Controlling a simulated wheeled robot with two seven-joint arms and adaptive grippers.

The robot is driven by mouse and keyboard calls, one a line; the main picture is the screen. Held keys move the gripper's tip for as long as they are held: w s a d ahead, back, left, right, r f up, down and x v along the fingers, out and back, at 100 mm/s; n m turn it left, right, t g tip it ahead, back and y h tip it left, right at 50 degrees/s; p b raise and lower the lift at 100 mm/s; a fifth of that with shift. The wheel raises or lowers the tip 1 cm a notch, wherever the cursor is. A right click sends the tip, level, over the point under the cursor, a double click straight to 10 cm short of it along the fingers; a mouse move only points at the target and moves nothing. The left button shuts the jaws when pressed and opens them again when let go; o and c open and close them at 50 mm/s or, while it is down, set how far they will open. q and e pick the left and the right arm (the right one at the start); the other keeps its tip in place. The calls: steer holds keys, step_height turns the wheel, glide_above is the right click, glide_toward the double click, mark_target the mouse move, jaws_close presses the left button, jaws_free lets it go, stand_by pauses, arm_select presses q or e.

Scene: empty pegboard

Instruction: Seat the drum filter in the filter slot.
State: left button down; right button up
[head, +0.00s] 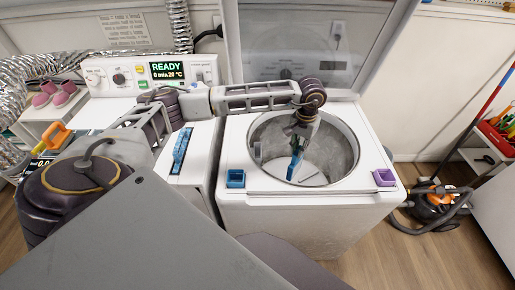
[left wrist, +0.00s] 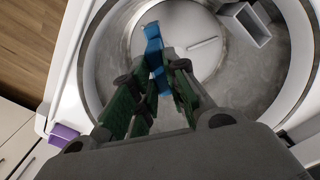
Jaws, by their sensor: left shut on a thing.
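The blue drum filter (head: 294,166) is a narrow, long piece hanging down inside the open washer drum (head: 339,150). My left gripper (head: 299,145) reaches in from above and is shut on its upper end. In the left wrist view the filter (left wrist: 153,42) sticks out past the green-padded fingers of the gripper (left wrist: 160,88), and the fingers cover part of it. A grey, open-ended square holder on the drum wall (left wrist: 246,23) looks like the filter slot; it also shows in the head view (head: 257,151). The filter is apart from it. My right gripper is not in view.
The raised lid (head: 300,45) stands behind the drum. The neighbouring machine's display (head: 167,70) reads READY. A vacuum cleaner (head: 437,205) stands on the floor at right.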

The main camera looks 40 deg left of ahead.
arm_select(q)
steer(key=a+r+n+p, duration=0.2)
steer(key=r+n, duration=0.1)
steer(key=r, duration=0.6)
steer(key=a+r+n+p, duration=0.2)
steer(key=r+n, duration=0.1)
steer(key=r, duration=0.6)
steer(key=shift+a+n+p, duration=0.3)
steer(key=shift+a+p, duration=0.1)
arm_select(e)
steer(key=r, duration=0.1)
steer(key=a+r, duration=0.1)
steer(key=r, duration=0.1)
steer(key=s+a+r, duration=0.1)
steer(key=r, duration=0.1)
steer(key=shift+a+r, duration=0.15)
arm_select(q)
steer(key=shift+r+n, duration=0.1)
steer(key=shift+n, duration=0.2)
steer(key=shift+a, duration=0.1)
